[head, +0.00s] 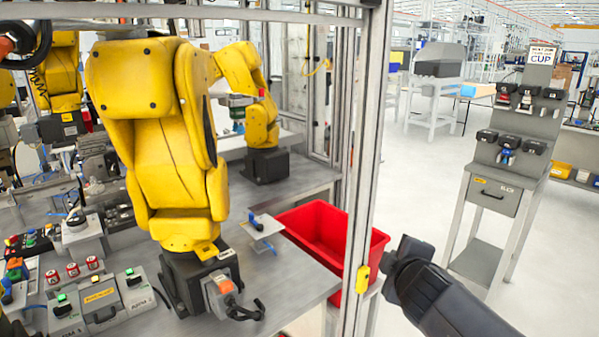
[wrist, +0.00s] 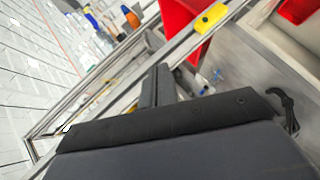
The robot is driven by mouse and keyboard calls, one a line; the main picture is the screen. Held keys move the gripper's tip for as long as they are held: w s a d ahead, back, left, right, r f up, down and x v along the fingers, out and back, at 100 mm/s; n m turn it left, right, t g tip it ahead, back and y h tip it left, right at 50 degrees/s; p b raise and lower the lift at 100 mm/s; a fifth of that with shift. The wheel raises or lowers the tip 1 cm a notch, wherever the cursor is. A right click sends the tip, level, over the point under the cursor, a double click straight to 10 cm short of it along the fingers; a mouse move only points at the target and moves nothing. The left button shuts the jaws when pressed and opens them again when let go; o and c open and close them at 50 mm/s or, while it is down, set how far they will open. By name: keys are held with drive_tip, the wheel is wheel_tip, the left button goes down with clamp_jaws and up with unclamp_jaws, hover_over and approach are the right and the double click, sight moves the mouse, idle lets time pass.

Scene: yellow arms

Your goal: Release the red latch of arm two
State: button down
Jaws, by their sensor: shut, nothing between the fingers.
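The large yellow arm (head: 165,140) stands on a black base on the grey bench in the head view. A grey connector box with an orange-red latch (head: 227,286) sits at the front of its base, with a black cable beside it. I cannot read the label on this base, so I cannot tell if it is arm two. My gripper (head: 392,283) is at the lower right, right of the metal post and well apart from the latch. In the wrist view its dark fingers (wrist: 158,86) are together with nothing between them.
A metal post (head: 362,190) with a yellow tag (head: 362,279) stands between my gripper and the yellow arm. A red bin (head: 322,232) sits behind the post. Control boxes (head: 100,300) line the bench front. A grey stand (head: 505,150) is at right, with open floor around it.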

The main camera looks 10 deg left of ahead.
drive_tip(key=a+r+n+y+p, duration=0.4)
drive_tip(key=a+r, duration=0.5)
drive_tip(key=r, duration=0.3)
drive_tip(key=w+a+r+n+y+p, duration=0.1)
drive_tip(key=a+r+n+y+p, duration=0.2)
drive_tip(key=r, duration=0.9)
drive_tip(key=a+n+y, duration=0.3)
drive_tip(key=a, duration=0.2)
drive_tip(key=shift+a+r+n+t+p, duration=0.3)
drive_tip(key=shift+a+r+p, duration=0.05)
drive_tip(key=shift+r, duration=0.05)
drive_tip(key=shift+w+d, duration=0.1)
drive_tip(key=shift+w, duration=0.05)
